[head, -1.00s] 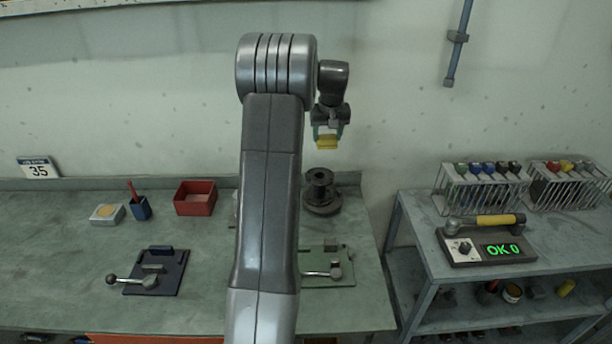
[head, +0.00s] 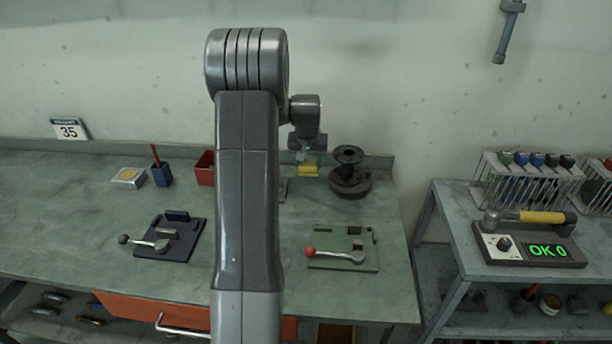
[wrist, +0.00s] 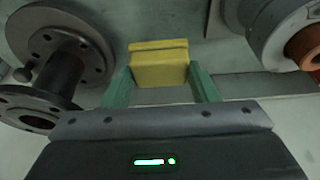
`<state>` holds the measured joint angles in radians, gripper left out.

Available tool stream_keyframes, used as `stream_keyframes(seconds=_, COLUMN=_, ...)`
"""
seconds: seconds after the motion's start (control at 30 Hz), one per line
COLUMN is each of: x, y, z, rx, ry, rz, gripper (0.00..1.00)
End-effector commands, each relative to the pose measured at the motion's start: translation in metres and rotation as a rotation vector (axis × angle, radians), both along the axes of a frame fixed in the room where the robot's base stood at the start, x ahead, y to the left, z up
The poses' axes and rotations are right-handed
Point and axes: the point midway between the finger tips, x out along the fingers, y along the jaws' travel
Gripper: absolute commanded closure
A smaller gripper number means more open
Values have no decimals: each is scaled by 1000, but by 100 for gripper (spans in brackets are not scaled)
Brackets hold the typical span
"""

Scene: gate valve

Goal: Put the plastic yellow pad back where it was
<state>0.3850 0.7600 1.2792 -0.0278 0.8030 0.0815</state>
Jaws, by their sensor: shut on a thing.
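The yellow pad (head: 308,170) is a small block held at the end of my arm, over the back of the green bench, left of the dark flanged spool. In the wrist view the pad (wrist: 158,63) sits between the two green fingers of my gripper (wrist: 160,82). The fingers are shut on its sides. Whether the pad touches anything below cannot be told.
The dark flanged spool (head: 349,175) stands close by; it also shows in the wrist view (wrist: 62,70). A grey round part with an orange core (wrist: 288,35) is at the right there. A green plate with a red-knobbed lever (head: 343,248) lies in front.

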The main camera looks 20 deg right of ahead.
Motion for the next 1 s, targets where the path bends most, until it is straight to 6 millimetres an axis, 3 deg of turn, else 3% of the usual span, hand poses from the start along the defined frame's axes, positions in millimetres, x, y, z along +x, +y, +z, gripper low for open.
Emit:
stream_keyframes(seconds=0.4, x=0, y=0, z=-45, rx=1, ry=2, rz=0, gripper=65)
stream_keyframes(seconds=0.8, x=0, y=0, z=-53, rx=0, ry=-1, rz=0, gripper=65)
stream_keyframes(seconds=0.83, x=0, y=0, z=-51, rx=0, ry=-1, rz=0, gripper=40)
stream_keyframes(seconds=0.9, x=0, y=0, z=-51, rx=0, ry=-1, rz=0, gripper=27)
stream_keyframes(seconds=1.0, x=0, y=0, z=-51, rx=0, ry=-1, rz=0, gripper=25)
